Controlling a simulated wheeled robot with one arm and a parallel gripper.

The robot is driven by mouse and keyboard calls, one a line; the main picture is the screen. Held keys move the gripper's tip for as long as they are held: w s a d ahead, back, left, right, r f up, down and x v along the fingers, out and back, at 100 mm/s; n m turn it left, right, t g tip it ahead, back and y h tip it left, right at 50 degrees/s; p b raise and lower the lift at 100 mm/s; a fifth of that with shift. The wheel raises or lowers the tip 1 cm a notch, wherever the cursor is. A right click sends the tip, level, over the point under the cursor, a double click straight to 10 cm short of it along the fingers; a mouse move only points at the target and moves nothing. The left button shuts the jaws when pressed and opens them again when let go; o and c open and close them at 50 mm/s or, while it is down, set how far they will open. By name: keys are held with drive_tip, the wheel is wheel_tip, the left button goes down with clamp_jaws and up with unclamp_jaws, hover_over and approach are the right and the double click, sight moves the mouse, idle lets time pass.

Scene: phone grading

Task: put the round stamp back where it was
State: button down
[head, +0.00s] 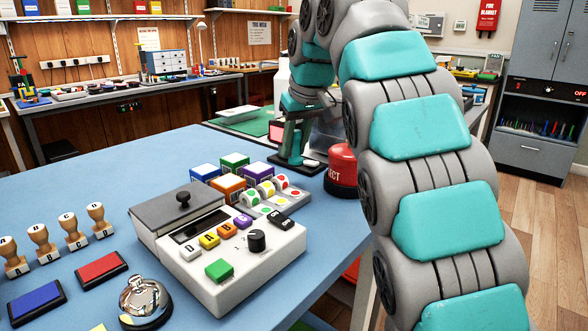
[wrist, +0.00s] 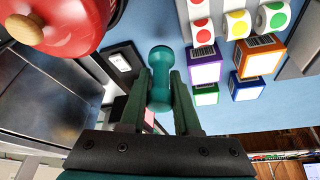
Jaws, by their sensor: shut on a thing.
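My gripper (wrist: 160,90) is shut on a teal, waisted thing with rounded ends, which looks like the round stamp (wrist: 160,78). The stamp shows between the two dark green fingers in the wrist view. In the head view my gripper (head: 292,145) points down over the far right part of the blue table. The stamp cannot be made out clearly there, and I cannot tell whether its lower end touches anything.
A red REJECT piece (head: 341,170) stands close right of my gripper. Sticker rolls (head: 266,189) and coloured boxes (head: 227,187) lie to the left. Several wooden stamps (head: 75,232), ink pads (head: 101,268) and a keypad machine (head: 235,260) stand nearer.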

sight(298, 149)
drive_tip(key=shift+f, duration=2.45)
drive_tip(key=shift+f, duration=0.2)
drive_tip(key=c, duration=0.6)
unclamp_jaws()
drive_tip(key=shift+r, duration=0.1)
drive_tip(key=v, duration=0.9)
drive_tip(key=shift+r, duration=0.35)
drive_tip(key=p+v, duration=0.1)
drive_tip(key=v, duration=0.1)
drive_tip(key=shift+s+r, duration=0.2)
drive_tip(key=shift+r, duration=0.05)
